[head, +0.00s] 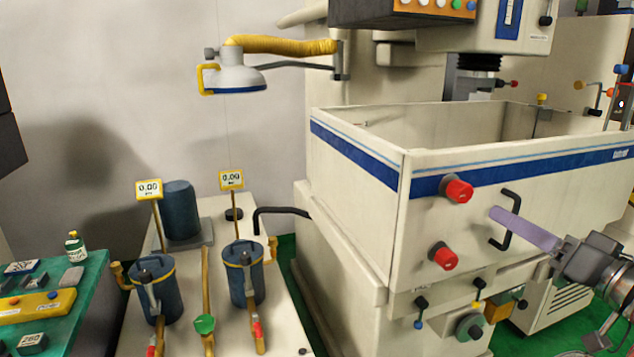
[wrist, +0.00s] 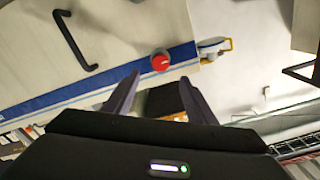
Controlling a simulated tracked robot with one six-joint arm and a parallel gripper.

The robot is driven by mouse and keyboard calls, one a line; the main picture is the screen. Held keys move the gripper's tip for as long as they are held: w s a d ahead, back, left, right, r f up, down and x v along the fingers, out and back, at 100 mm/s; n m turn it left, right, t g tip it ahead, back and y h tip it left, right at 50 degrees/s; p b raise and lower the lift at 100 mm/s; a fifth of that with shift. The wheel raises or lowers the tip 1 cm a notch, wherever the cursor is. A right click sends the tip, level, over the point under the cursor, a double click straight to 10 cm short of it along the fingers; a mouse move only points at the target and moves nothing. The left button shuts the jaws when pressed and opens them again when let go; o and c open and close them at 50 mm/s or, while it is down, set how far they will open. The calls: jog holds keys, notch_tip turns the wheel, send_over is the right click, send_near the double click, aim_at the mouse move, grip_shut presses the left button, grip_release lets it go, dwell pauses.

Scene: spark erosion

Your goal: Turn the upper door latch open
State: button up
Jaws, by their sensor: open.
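The upper door latch is a red knob (head: 458,190) on the blue stripe of the white tank door (head: 560,190). In the wrist view the red knob (wrist: 161,62) lies just beyond the gap between my fingertips. A similar lower red latch (head: 444,257) sits below it in the head view. My gripper (head: 498,214) reaches in from the right, with its purple finger across the black door handle in the picture. In the wrist view my gripper (wrist: 158,82) is open and empty, its two dark fingers apart. Contact with the knob is not visible.
The black door handle (wrist: 75,42) stands out from the door beside the latch. Blue canisters (head: 245,283) stand on a white bench at left. Small valves (head: 421,305) sit below the door.

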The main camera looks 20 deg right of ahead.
aim_at(466, 195)
jog(key=shift+w, duration=0.1)
jog(key=shift+w+a, duration=0.15)
jog(key=shift+w, duration=6.65)
jog(key=shift+c, duration=0.5)
jog(key=c, duration=0.9)
